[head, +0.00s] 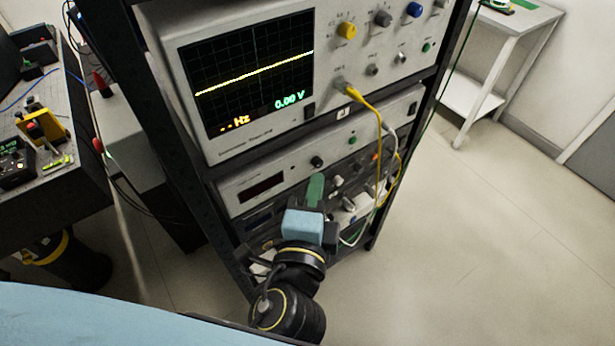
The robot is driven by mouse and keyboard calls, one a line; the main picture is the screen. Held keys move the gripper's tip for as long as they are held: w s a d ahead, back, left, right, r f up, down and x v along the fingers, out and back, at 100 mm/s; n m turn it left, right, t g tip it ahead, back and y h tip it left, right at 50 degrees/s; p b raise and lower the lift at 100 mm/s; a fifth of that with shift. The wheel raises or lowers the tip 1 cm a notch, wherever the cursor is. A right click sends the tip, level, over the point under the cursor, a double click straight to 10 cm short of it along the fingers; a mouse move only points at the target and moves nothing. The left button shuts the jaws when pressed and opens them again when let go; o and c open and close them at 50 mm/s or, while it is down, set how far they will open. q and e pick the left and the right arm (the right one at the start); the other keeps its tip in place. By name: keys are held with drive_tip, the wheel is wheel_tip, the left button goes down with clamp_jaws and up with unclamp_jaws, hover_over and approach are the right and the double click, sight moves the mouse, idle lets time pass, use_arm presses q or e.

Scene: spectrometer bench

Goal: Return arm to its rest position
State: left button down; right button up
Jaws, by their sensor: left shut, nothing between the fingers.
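My left arm comes up from the bottom middle of the head view, with black joints and yellow rings. It ends in a light blue wrist block and my left gripper (316,182), whose green fingers point up and away from me. The fingers look closed together, with nothing seen between them. The gripper is in front of the lower instruments of a dark rack (188,165); I cannot tell whether it touches them. My right gripper is not in view.
The rack holds an oscilloscope (222,148) with a yellow trace and cables hanging at its right. A bench with devices (45,190) stands at the left. A white side table (515,18) is at the upper right. The floor (480,250) at right is clear.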

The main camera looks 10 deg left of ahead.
use_arm(q)
drive_tip(key=shift+s, duration=0.4)
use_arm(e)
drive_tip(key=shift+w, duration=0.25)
use_arm(q)
drive_tip(key=shift+w, duration=0.1)
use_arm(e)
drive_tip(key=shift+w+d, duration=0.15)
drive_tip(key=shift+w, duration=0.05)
